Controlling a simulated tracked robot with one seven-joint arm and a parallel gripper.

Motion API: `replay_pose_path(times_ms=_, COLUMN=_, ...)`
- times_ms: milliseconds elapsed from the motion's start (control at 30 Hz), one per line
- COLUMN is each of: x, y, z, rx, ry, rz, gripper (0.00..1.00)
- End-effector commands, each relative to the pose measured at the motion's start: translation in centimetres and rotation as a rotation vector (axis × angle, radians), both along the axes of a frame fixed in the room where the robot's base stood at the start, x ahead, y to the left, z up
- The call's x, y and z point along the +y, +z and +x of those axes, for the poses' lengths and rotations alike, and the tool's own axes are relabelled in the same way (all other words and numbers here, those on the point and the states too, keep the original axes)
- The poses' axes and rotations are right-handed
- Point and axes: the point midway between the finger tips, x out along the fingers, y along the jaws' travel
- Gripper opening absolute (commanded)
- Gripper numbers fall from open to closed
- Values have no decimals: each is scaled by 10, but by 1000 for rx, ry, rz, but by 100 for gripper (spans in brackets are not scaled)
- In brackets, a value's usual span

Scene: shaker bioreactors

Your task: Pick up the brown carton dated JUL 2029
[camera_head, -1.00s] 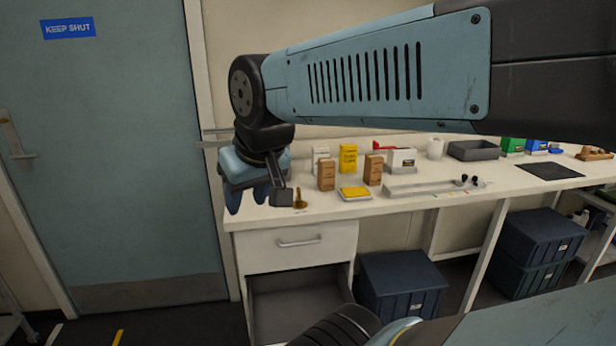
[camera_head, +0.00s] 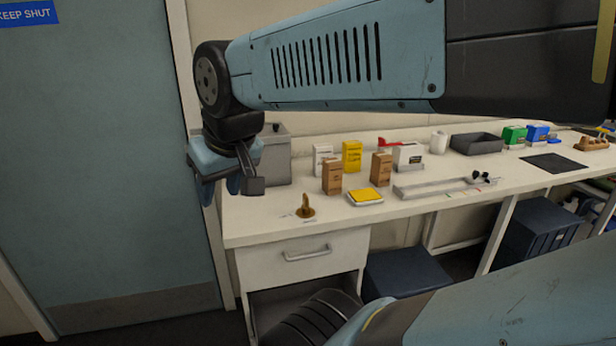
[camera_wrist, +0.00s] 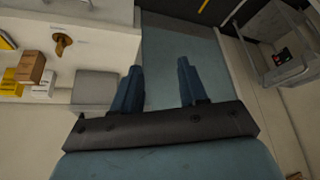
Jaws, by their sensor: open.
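Two brown cartons stand upright on the bench in the head view: a nearer left one (camera_head: 332,177) and a right one (camera_head: 381,168). Their dates are too small to read, so I cannot tell which says JUL 2029. One brown carton (camera_wrist: 30,68) also shows at the left of the wrist view. My gripper (camera_head: 240,186) hangs at the bench's left end, left of and apart from the cartons. In the wrist view my gripper (camera_wrist: 158,82) has its two blue fingers spread, with nothing between them.
A white carton (camera_head: 323,160) and a yellow carton (camera_head: 352,156) stand behind the brown ones. A yellow-topped pad (camera_head: 365,197) and a brass-coloured object (camera_head: 306,207) lie in front. A grey box (camera_head: 277,155) stands near my gripper. The drawer (camera_head: 305,254) is below the bench top.

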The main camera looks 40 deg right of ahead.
Motion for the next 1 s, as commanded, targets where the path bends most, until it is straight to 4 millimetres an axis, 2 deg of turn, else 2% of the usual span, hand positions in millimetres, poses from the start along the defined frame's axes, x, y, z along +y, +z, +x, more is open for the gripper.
replay_pose_path(times_ms=67, x=0, y=0, z=0, rx=0, ry=0, rz=0, gripper=43)
replay_pose_path(times_ms=233, x=-4, y=-1, z=6, rx=-8, ry=-14, rz=-9, gripper=58)
replay_pose_path(times_ms=367, x=-28, y=-5, z=28, rx=-44, ry=-54, rz=-44, gripper=70)
replay_pose_path(times_ms=533, x=-73, y=-14, z=71, rx=-124, ry=-139, rz=-122, gripper=85)
replay_pose_path(times_ms=800, x=-154, y=-32, z=126, rx=-253, ry=-227, rz=-244, gripper=85)
replay_pose_path(times_ms=1000, x=-214, y=-50, z=150, rx=-340, ry=-257, rz=-310, gripper=85)
